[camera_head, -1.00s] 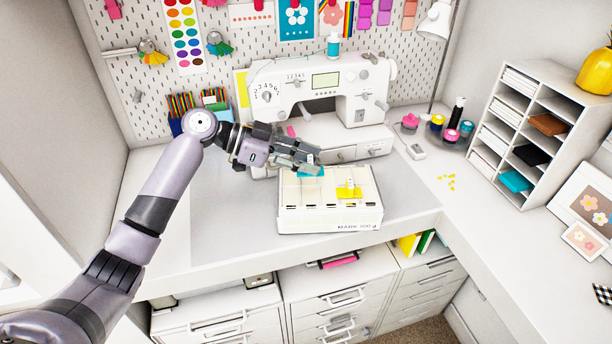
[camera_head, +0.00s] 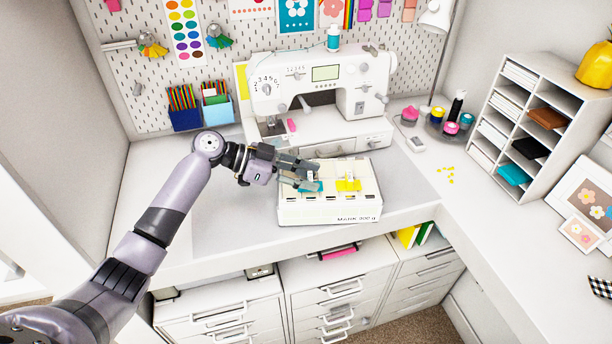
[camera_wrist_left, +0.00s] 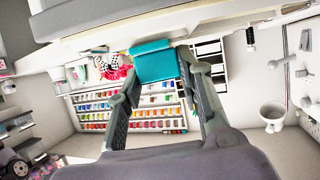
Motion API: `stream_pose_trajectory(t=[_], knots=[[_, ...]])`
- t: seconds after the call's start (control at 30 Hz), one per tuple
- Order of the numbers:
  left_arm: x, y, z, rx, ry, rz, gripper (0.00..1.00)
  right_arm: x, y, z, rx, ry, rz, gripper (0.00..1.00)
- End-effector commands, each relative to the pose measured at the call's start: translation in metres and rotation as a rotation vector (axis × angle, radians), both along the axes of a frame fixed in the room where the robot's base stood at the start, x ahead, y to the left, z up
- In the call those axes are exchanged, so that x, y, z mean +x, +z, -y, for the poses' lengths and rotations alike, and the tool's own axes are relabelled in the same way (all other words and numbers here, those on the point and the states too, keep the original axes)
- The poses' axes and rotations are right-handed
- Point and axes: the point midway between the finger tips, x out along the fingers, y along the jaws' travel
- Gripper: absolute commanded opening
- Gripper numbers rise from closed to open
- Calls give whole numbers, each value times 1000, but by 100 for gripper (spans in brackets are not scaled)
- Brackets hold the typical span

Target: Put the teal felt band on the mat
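My left gripper (camera_head: 298,178) is over the left part of a white compartment box (camera_head: 330,215) on the desk. A teal felt band (camera_head: 311,187) sits at its fingertips. In the left wrist view the teal band (camera_wrist_left: 154,62) fills the gap between the two fingers (camera_wrist_left: 158,72), which look closed on its sides. The fingers hide part of the band in the head view. I cannot tell whether the band touches the box. My right gripper is in neither view.
A yellow piece (camera_head: 348,185) lies in the box, right of the teal band. A sewing machine (camera_head: 322,85) stands behind. A cubby shelf (camera_head: 530,115) stands at the right. The desk left of the box (camera_head: 210,240) is clear.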

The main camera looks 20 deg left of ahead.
Motion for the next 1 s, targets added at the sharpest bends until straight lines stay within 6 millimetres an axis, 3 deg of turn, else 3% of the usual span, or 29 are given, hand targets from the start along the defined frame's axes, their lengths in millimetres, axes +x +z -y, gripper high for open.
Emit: stream_pose_trajectory(t=[0.3, 0.57, 0.77, 0.83, 1.0], knots=[[0, 1, 0, 1, 0, 0, 54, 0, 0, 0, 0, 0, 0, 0], [0, 1, 0, 1, 0, 0, 54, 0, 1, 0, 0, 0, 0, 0], [0, 4, 0, 1, 0, -1, 54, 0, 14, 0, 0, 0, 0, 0], [-2, -1, -10, 3, 3, 3, 54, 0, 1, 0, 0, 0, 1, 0], [-16, 14, -37, 6, 1, 6, 54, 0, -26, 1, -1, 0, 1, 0]])
